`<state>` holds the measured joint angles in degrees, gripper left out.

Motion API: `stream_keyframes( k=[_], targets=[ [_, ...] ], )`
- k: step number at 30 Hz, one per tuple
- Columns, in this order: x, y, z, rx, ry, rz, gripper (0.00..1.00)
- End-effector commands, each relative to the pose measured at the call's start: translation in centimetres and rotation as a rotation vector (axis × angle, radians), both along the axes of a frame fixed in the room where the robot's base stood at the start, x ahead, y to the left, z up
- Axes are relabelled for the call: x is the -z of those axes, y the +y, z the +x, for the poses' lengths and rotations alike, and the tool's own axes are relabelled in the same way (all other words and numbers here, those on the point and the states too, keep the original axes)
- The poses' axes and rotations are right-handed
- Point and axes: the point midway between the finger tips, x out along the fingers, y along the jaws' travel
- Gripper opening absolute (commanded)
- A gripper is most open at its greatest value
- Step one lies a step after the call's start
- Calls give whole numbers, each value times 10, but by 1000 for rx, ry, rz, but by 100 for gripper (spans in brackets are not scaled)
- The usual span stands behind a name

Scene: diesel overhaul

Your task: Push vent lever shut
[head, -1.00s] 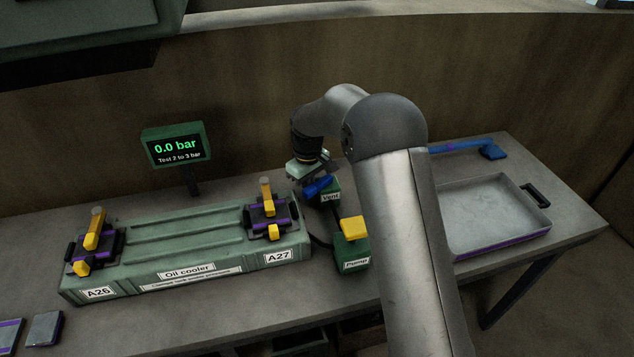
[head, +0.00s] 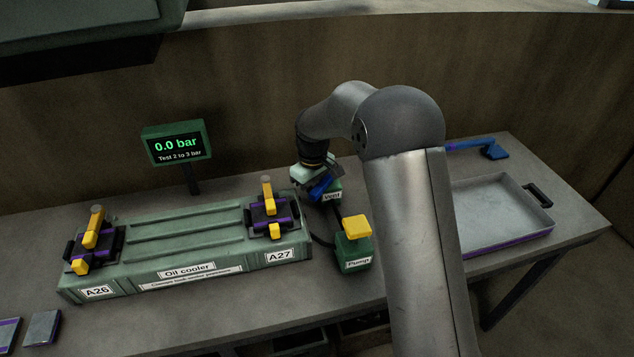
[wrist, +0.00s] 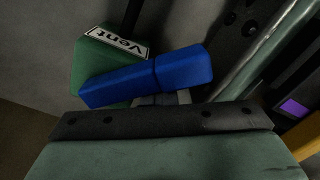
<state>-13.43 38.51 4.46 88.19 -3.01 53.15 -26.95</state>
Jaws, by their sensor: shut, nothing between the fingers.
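The blue vent lever (head: 323,187) sits on the small green vent block (head: 331,196), right of the oil cooler. In the wrist view the lever (wrist: 150,77) lies across the labelled block (wrist: 95,62), tilted up to the right. My gripper (head: 318,178) is shut and empty, right at the lever and partly covering it in the head view. In the wrist view the dark edge of my gripper (wrist: 165,122) is just below the lever. Contact between them cannot be told.
The pump (head: 354,255) with its yellow top stands in front of the vent block. The oil cooler (head: 180,236) with yellow-handled clamps lies left. The display (head: 178,146) reads 0.0 bar. A grey tray (head: 495,215) and a blue tool (head: 480,148) lie right.

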Motion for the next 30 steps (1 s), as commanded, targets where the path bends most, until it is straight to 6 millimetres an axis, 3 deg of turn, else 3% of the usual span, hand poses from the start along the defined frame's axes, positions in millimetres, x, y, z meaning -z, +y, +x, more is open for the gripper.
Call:
stream_keyframes(
  k=[1, 30],
  targets=[
    [3, -16, -3, 15, 10, -18, 0],
    [2, -28, -16, 15, 6, -16, 0]
  ],
)
